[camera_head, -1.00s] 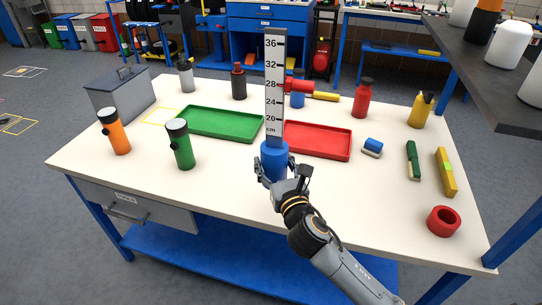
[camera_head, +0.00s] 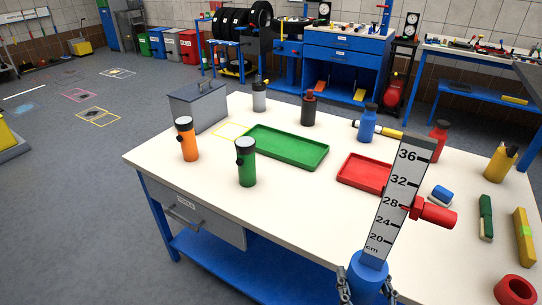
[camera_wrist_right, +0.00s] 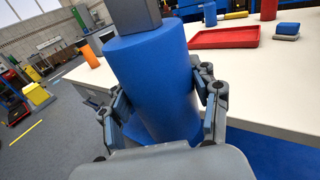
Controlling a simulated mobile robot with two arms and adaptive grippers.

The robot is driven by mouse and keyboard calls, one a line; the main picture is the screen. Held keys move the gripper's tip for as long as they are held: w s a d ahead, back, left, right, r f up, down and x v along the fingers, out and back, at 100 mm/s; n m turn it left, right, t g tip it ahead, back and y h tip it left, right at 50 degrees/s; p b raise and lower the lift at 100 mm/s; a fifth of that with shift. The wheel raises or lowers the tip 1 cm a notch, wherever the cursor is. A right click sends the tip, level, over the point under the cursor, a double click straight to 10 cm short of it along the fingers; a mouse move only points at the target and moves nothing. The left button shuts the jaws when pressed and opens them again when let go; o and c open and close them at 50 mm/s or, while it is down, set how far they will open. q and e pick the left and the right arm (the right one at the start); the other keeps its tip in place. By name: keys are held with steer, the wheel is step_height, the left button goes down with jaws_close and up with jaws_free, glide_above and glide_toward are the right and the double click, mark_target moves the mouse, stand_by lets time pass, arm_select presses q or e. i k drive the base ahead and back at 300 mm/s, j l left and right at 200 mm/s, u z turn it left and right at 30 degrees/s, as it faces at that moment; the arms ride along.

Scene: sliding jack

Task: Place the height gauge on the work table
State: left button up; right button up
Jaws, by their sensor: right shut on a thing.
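The height gauge has a grey scale plate (camera_head: 401,198) with numbers, a red slider (camera_head: 433,212) near the 28 mark and a blue round base (camera_head: 367,279). My right gripper (camera_head: 368,291) is shut around the blue base, low in the head view. The gauge leans to the right in the picture. In the right wrist view the fingers (camera_wrist_right: 165,108) press on both sides of the blue base (camera_wrist_right: 155,75). The work table (camera_head: 290,205) has a white top. The base overlaps its front edge; its height over the top is unclear. My left gripper is out of view.
On the table are a green tray (camera_head: 287,148), a red tray (camera_head: 363,174), a grey box (camera_head: 199,107), orange (camera_head: 187,140) and green (camera_head: 246,163) torches and several bottles. A red ring (camera_head: 515,291) lies at the right. The front middle of the top is bare.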

mark_target(227, 130)
steer(key=i+j, duration=0.25)
steer(key=i+j+z, duration=0.1)
steer(key=j, duration=0.35)
steer(key=i+j, duration=0.55)
steer(key=j, duration=0.15)
steer(key=i+j+z, duration=0.25)
steer(key=i+j, duration=0.55)
steer(key=i, duration=0.2)
